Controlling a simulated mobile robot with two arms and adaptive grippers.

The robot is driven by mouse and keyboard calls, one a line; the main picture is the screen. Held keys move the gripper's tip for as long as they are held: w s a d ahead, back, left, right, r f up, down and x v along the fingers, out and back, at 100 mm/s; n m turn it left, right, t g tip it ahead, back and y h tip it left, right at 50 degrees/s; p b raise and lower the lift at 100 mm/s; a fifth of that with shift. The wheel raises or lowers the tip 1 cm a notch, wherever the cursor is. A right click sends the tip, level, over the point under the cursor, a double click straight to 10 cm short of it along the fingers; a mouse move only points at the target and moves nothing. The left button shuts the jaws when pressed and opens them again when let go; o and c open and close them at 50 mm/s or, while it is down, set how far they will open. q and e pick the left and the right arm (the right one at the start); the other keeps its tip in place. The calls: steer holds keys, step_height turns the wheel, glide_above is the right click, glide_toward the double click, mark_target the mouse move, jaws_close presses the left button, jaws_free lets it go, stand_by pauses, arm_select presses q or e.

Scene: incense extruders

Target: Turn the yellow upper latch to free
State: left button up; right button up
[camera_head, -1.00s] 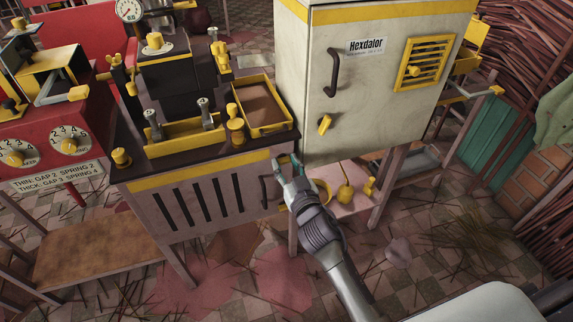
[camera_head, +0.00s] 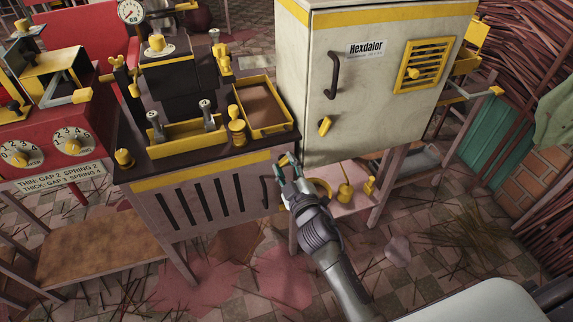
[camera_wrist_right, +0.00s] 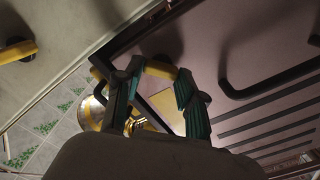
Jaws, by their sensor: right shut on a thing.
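My right gripper (camera_wrist_right: 157,96), with teal finger pads, is shut on this latch. In the head view the right gripper (camera_head: 289,165) is at the upper right corner of the slotted cabinet (camera_head: 202,200), with a bit of yellow at its fingertips. The exact angle of the latch cannot be told. My left gripper is not in view.
The cream Hexdalor cabinet (camera_head: 374,85) stands close to the right of my gripper, with its own yellow knob (camera_head: 324,125). A dark door handle (camera_head: 265,192) is just left of my fingers. Yellow items stand on a low pink shelf (camera_head: 347,204) to the right.

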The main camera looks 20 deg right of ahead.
steer(key=n, duration=0.5)
steer(key=shift+a, duration=0.1)
steer(key=shift+f+n, duration=0.1)
steer(key=shift+n, duration=0.2)
stand_by(0.4)
steer(key=o, duration=1.1)
steer(key=shift+o, duration=0.2)
steer(key=s, duration=1.2)
steer(key=shift+d, duration=0.25)
